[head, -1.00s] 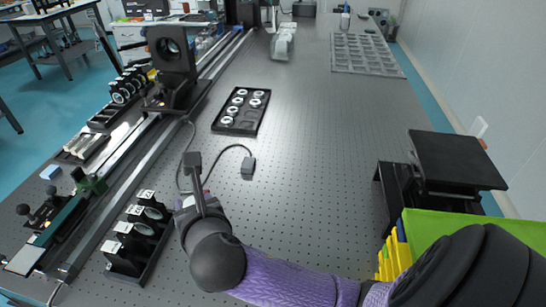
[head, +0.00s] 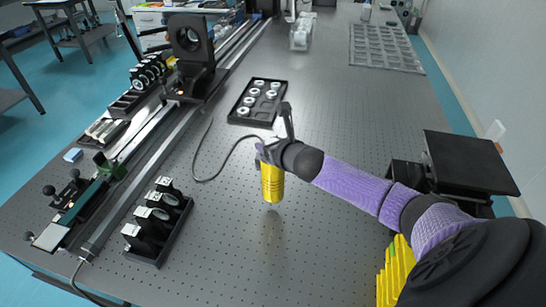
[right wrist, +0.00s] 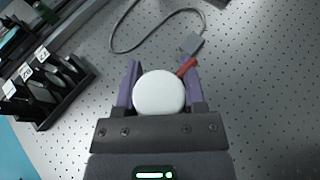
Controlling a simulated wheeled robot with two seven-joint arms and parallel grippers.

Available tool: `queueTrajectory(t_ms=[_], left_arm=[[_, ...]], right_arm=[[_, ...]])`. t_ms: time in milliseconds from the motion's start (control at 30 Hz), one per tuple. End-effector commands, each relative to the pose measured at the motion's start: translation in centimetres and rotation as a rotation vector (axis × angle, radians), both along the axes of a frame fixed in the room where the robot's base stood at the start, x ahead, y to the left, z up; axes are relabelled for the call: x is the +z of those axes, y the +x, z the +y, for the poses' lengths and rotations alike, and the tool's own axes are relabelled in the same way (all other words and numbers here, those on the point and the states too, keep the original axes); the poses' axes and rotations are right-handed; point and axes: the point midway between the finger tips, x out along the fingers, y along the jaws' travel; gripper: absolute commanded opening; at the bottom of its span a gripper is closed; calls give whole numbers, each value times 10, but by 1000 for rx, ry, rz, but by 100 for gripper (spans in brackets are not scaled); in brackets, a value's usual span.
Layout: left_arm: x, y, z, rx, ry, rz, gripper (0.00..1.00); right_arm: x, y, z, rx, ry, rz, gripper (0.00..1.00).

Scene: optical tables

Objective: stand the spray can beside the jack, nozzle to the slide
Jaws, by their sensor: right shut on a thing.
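The spray can (head: 272,183) is yellow and upright in the head view, over the middle of the table. In the right wrist view its round white top (right wrist: 159,92) sits between the fingers, with a red nozzle (right wrist: 187,66) pointing to the upper right. My right gripper (head: 268,152) is shut around the can's upper part. A small gap seems to show under the can, but I cannot be sure. The black jack (head: 465,160) stands at the right table edge, well apart from the can. The slide (head: 150,150) is probably the long rail at the left. My left gripper is out of view.
A holder of black mounts (head: 157,222) lies left of the can. A black tray with white rings (head: 258,100) lies behind it. A grey cable (head: 203,165) loops beside the gripper. Yellow bins (head: 397,270) stand front right. The table between can and jack is clear beneath my arm.

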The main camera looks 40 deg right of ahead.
Motion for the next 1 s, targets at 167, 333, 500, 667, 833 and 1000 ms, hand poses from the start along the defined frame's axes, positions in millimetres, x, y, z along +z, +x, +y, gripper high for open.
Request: queueTrajectory(t_ms=[167, 333, 500, 667, 833, 1000], left_arm=[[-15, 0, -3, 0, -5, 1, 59], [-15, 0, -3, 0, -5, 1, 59], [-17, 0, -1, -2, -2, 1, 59], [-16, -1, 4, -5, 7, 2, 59], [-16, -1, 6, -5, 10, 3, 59], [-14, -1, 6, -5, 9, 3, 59]], right_arm=[[-35, 0, 1, 0, 3, 2, 0], [-39, 0, 1, 1, -1, -2, 0], [-41, 0, 1, 1, -1, -1, 0], [-41, 0, 1, 1, -1, 0, 82], [-41, 0, 1, 1, -1, 0, 87], [-38, 0, 1, 1, -1, 0, 87]])
